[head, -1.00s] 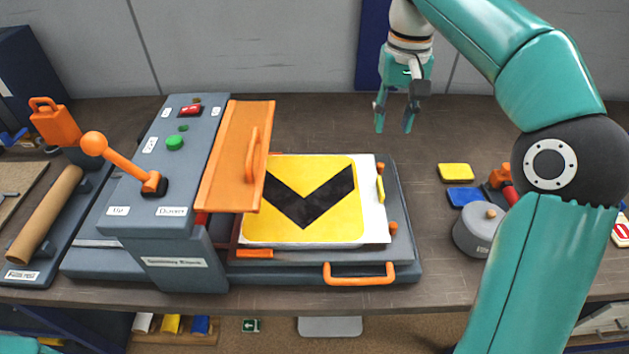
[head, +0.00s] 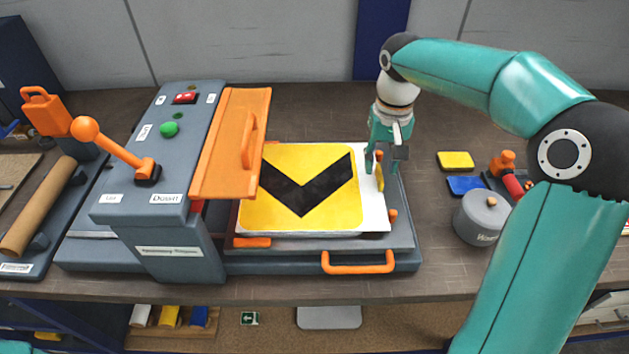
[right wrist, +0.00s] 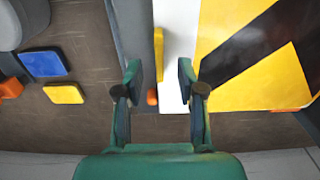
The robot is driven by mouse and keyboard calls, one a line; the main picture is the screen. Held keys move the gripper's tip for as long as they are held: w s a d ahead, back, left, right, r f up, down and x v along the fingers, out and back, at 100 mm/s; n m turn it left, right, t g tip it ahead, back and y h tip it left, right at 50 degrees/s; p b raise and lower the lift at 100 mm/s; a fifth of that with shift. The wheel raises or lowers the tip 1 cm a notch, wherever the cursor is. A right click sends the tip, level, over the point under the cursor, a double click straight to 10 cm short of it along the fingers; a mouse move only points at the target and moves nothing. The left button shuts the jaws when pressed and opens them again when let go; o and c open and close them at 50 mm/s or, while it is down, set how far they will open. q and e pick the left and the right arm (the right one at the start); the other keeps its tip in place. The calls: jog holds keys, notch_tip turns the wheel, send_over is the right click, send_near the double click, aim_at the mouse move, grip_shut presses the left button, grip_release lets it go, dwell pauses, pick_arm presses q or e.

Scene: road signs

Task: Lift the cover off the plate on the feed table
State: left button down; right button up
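A yellow sheet with a black chevron (head: 275,218) lies on a white sheet (head: 374,215) on the grey feed table (head: 404,236). Whether the white sheet is the cover, I cannot tell. A slim yellow tab (head: 380,178) stands at its right edge. My right gripper (head: 384,170) is open just above the tab. In the right wrist view, the yellow tab (right wrist: 159,52) shows between the open fingers (right wrist: 158,74), with a gap on both sides. My left gripper is out of view.
A grey machine with an orange hinged guard (head: 228,150) and orange lever (head: 115,148) borders the sheet's left. An orange handle (head: 358,264) is at the front. Right of the feed table are yellow and blue pads (head: 456,160) and a grey round pot (head: 478,220).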

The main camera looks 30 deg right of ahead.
jog(key=shift+f, duration=1.25)
grip_shut()
